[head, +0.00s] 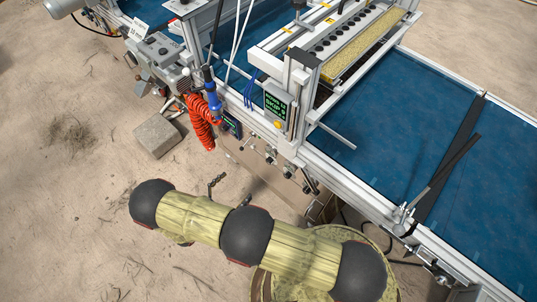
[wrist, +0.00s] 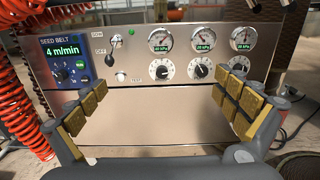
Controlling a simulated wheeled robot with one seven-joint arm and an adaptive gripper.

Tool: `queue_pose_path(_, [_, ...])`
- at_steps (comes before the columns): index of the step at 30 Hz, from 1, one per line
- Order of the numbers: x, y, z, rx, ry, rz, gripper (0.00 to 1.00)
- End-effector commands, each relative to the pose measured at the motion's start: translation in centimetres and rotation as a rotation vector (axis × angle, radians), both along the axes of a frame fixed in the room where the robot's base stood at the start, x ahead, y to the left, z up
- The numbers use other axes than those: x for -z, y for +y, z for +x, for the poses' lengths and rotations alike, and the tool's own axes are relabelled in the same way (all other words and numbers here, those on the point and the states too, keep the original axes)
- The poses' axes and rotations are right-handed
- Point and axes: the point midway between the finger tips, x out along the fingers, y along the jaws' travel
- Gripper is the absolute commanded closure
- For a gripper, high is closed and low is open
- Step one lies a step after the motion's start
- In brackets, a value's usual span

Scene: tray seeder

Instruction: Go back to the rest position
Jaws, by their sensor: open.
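My gripper (wrist: 165,92) is open and empty in the wrist view. Its two fingers, with brass-coloured pads, stand wide apart in front of a metal control panel (wrist: 170,125). Nothing shows between the pads. The panel carries a seed belt display (wrist: 67,52) reading 4 m/min, with a knob (wrist: 69,74) under it. In the head view my arm lies across the lower middle, and I cannot make out the gripper there.
The seeder's blue belt (head: 440,110) and its metal frame fill the right and top. An orange coiled hose (head: 199,122) hangs close to the panel, also at left in the wrist view (wrist: 18,100). A stone block (head: 157,136) sits on open sandy ground at left.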

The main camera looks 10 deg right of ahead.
Motion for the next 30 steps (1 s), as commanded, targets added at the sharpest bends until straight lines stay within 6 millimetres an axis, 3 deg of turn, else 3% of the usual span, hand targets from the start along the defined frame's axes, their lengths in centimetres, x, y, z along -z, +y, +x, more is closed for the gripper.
queue_pose_path(16, [-0.3,-7.2,4.6,0.008,0.0,-0.004,0.0])
queue_pose_path(21, [-0.2,-8.2,5.3,0.006,0.0,-0.004,0.0])
queue_pose_path(30, [-0.1,-8.3,5.4,0.005,-0.001,-0.003,0.0])
